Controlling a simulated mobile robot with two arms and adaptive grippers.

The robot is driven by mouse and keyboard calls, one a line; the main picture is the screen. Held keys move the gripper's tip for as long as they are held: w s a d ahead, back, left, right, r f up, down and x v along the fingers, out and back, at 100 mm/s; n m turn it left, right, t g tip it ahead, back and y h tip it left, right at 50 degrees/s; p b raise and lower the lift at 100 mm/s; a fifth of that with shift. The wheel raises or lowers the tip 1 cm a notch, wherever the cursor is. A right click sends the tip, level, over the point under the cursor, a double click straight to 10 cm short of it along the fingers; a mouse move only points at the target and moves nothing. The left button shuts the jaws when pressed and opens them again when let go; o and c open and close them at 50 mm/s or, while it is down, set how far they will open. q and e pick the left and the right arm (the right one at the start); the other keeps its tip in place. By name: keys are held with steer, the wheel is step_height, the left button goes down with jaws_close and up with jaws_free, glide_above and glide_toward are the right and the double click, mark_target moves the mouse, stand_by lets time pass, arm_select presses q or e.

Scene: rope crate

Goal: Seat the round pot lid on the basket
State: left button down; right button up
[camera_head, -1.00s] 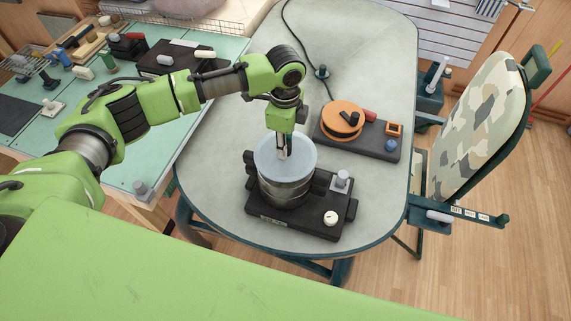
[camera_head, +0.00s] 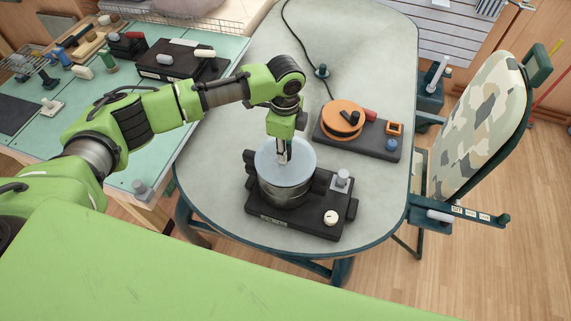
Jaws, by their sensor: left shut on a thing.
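The round pot lid (camera_head: 269,162) is a pale, bluish translucent disc, roughly level. It is over the top of the metal basket (camera_head: 284,192), a shiny round vessel on a black base (camera_head: 296,222). My left gripper (camera_head: 283,158) points down from above and is shut on the lid at its middle; the grasped part is mostly hidden by the fingers. The lid hides the basket's rim, so I cannot tell whether the two touch. My right gripper is not in view.
The black base has a grey knob (camera_head: 342,178) and a cream knob (camera_head: 331,217). Behind it, an orange reel (camera_head: 342,121) stands on a dark board (camera_head: 377,147). The grey table (camera_head: 225,190) is clear left of the base. A camouflage-covered board (camera_head: 477,130) stands at right.

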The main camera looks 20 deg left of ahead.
arm_select(q)
steer(key=shift+f+b, duration=0.3)
steer(key=shift+f, duration=0.65)
stand_by(0.9)
steer(key=c, duration=1.7)
jaws_free()
steer(key=shift+r, duration=0.1)
step_height(320, 180, up, 12)
steer(key=shift+f, duration=0.1)
